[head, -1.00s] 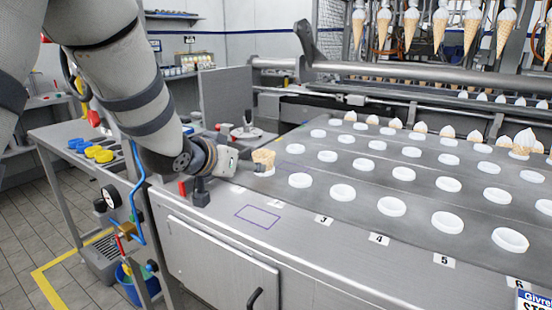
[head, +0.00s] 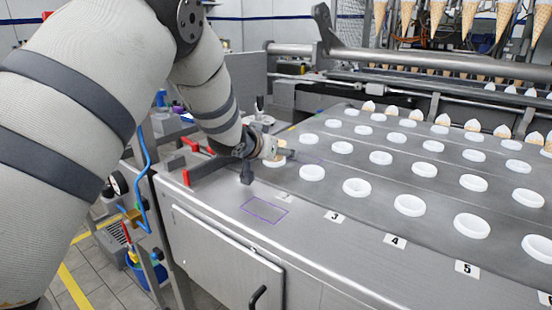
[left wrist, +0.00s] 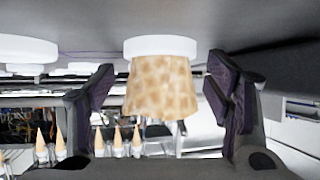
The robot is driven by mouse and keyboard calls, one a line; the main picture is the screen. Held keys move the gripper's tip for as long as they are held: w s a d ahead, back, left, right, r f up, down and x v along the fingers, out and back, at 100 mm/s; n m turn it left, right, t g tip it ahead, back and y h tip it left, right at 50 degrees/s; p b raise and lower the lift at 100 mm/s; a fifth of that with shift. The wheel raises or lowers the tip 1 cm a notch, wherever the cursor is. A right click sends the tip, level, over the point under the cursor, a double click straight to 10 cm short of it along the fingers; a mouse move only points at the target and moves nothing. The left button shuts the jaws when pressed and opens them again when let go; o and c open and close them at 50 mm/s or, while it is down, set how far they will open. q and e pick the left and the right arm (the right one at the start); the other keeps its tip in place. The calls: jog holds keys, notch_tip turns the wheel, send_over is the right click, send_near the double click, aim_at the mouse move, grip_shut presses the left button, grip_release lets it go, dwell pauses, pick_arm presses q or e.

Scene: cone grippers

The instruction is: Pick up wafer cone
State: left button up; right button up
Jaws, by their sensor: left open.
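The wafer cone (left wrist: 160,88) is tan with a waffle pattern and stands in a white ring holder (left wrist: 160,46). The left wrist view shows this upside down. My left gripper (left wrist: 160,76) is open, with one dark finger on each side of the cone and a visible gap on both sides. In the head view my left gripper (head: 284,153) is low over the near left corner of the metal conveyor and hides most of the cone. My right gripper is not in view.
Rows of empty white ring holders (head: 357,187) cover the metal conveyor (head: 330,205). Cones with white tops (head: 472,127) stand along its far side. More cones hang (head: 505,22) at the back right. A red-tipped bracket (head: 187,177) is beside my left forearm.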

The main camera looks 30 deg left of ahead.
pick_arm(q)
jog(key=shift+s+r, duration=0.1)
jog(key=shift+r, duration=0.2)
jog(key=c, duration=0.8)
jog(key=shift+c, duration=0.2)
